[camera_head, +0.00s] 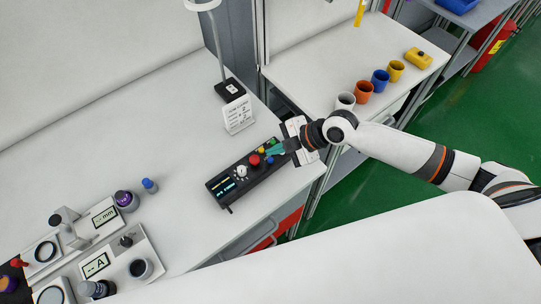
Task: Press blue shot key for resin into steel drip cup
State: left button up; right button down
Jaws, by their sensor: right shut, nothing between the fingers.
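A black control box (230,187) with a lit display, a white knob (241,171), a red button (254,160) and small coloured keys lies near the front edge of the white bench. A small blue key (269,160) shows beside the red button, partly beneath my fingers. My left gripper is out of view.
A lamp-like stand (232,88) and a printed card (238,115) stand behind the box. Orange (363,92), blue and yellow cups stand on the back right bench. Instruments (98,262) and small bottles fill the lower left. The bench's left middle is clear.

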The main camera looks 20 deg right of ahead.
aim_at(275, 162)
notch_tip(275, 162, up, 4)
jog(key=shift+f+p, duration=0.15)
jog(key=shift+p, duration=0.9)
